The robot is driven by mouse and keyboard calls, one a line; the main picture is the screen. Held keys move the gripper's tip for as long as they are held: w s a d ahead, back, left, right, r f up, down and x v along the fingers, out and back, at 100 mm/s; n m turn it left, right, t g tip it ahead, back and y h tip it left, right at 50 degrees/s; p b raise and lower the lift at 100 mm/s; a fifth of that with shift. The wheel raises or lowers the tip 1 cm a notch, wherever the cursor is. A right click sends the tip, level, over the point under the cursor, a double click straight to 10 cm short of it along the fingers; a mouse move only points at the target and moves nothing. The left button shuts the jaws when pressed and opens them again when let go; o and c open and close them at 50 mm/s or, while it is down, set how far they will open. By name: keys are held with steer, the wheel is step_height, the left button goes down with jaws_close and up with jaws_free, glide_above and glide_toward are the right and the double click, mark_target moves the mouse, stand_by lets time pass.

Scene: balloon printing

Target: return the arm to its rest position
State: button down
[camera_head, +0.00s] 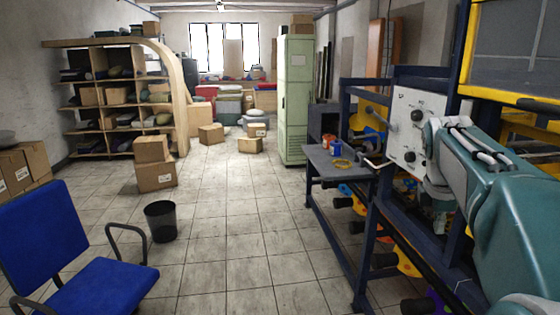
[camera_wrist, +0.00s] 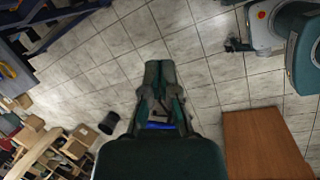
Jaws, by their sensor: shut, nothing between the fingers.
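My gripper (camera_wrist: 164,70) is in the middle of the wrist view, over the tiled floor. Its dark teal fingers are together at the tips, with nothing held between them. A small blue patch shows between the finger bases; I cannot tell what it is. In the head view my teal and grey arm (camera_head: 505,215) fills the right side, in front of the machine bench.
A blue chair (camera_head: 75,255) and black bin (camera_head: 160,221) stand at left on the floor. A dark blue bench (camera_head: 340,165) holds small bottles and a white control panel (camera_head: 413,125). A green cabinet (camera_head: 296,95) stands behind. The middle floor is clear.

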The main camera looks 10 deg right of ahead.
steer(key=s+a+f+m+t+y, duration=0.1)
steer(key=s+a+f+m, duration=0.15)
steer(key=a, duration=0.45)
steer(key=s+a+f+m+t, duration=0.1)
steer(key=s+a+m, duration=0.3)
steer(key=a, duration=0.3)
steer(key=s+a+f+m+t+y, duration=0.1)
steer(key=s+a+f+m+y, duration=0.1)
steer(key=s+a+f+m, duration=0.5)
steer(key=s+a+f, duration=0.1)
steer(key=s+a, duration=0.1)
steer(key=s, duration=0.1)
steer(key=shift+s+a+f+t, duration=0.15)
steer(key=shift+a+f+t, duration=0.15)
steer(key=shift+t, duration=0.1)
